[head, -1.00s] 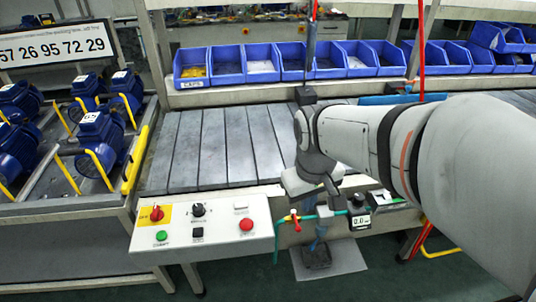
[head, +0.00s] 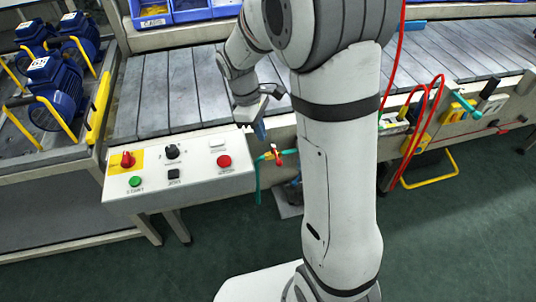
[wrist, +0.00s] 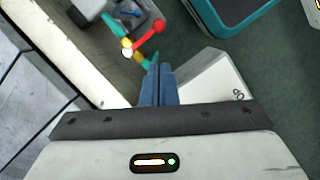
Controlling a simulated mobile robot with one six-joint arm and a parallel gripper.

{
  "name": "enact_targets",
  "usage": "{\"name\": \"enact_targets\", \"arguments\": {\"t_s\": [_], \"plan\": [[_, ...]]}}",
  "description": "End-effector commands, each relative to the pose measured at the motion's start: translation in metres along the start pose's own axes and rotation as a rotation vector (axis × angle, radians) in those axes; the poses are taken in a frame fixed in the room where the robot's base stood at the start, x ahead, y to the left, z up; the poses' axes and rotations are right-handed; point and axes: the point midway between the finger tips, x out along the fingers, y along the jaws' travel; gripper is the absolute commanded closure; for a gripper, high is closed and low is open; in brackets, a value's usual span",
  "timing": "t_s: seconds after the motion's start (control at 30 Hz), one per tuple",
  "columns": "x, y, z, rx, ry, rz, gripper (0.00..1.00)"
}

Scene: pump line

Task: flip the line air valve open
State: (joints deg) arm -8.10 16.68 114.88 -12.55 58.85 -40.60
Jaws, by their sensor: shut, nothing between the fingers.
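The line air valve has a brass-yellow body (wrist: 127,47) with a red lever (wrist: 150,39) in the wrist view. Teal hose fittings sit on both sides of the body, and the lever sticks out across their line. In the head view the valve's red lever (head: 277,154) shows at the front of the line, just right of the control panel. My gripper (wrist: 159,68) is shut and empty, its blue fingers together. The fingertips appear close to the valve in the wrist view, but apart from the lever. In the head view my gripper (head: 261,132) is just above the valve.
The control panel (head: 180,170) with knobs and buttons is close left of the valve. A teal hose (head: 258,185) hangs below it. My arm covers the area right of the valve. Red hoses (head: 418,130) hang farther right. Blue motors (head: 52,85) stand on a rack at left.

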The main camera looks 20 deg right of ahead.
Motion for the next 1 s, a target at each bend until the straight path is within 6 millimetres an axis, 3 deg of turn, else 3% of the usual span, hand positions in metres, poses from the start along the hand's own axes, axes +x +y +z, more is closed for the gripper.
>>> {"name": "enact_targets", "arguments": {"t_s": [0.17, 0.6, 0.8, 1.0], "plan": [[0.013, 0.0, 0.0, 0.001, -0.001, -0.002, 1.0], [0.087, -0.001, 0.0, 0.001, -0.001, -0.002, 1.0], [0.099, -0.001, 0.0, 0.0, 0.0, -0.001, 1.0], [0.1, -0.001, 0.0, 0.0, 0.0, 0.0, 1.0]]}}
